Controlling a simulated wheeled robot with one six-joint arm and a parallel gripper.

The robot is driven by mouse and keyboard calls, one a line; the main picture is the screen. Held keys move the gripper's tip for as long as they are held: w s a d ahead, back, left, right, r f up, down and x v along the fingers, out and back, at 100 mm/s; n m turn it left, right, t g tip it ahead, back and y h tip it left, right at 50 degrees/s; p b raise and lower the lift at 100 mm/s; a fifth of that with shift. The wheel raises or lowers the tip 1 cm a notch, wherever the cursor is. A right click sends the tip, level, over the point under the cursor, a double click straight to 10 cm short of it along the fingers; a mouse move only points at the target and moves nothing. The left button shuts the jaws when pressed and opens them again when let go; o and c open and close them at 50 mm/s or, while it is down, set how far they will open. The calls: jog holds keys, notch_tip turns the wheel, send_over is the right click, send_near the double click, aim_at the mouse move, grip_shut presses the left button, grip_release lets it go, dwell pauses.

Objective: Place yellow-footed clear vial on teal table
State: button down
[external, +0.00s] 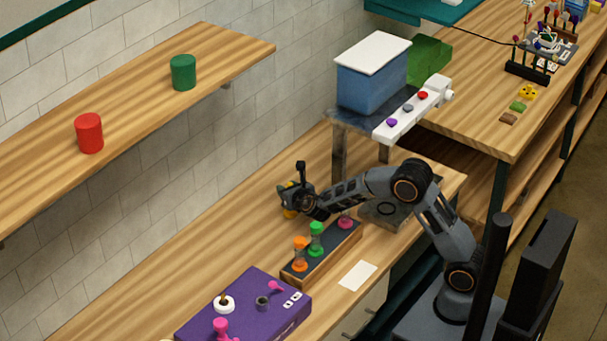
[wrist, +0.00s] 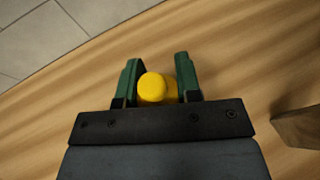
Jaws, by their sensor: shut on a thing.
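My gripper (external: 291,198) is shut on the yellow-footed clear vial (external: 289,212), over the wooden bench near the tiled wall. In the wrist view the green fingers of my gripper (wrist: 158,70) stand on either side of the vial's round yellow end (wrist: 153,87). The clear part of the vial is hidden. I cannot tell whether the vial touches the bench. A teal surface (external: 440,13), which looks like the teal table, shows at the top of the external view, partly cut off and far from my gripper.
A wooden rack (external: 325,262) with orange, green and pink vials stands just in front of my gripper. A purple box (external: 245,310) is at the lower left. A blue bin (external: 372,80) on a stand and a white bar (external: 413,110) lie toward the teal surface.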

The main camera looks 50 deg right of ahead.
jog(key=shift+f, duration=0.1)
jog(key=c, duration=0.8)
grip_release()
jog(key=shift+r, duration=0.3)
jog(key=b+v, duration=0.1)
jog(key=v, duration=1.1)
jog(key=shift+f, duration=0.15)
jog(key=shift+s+d, duration=0.1)
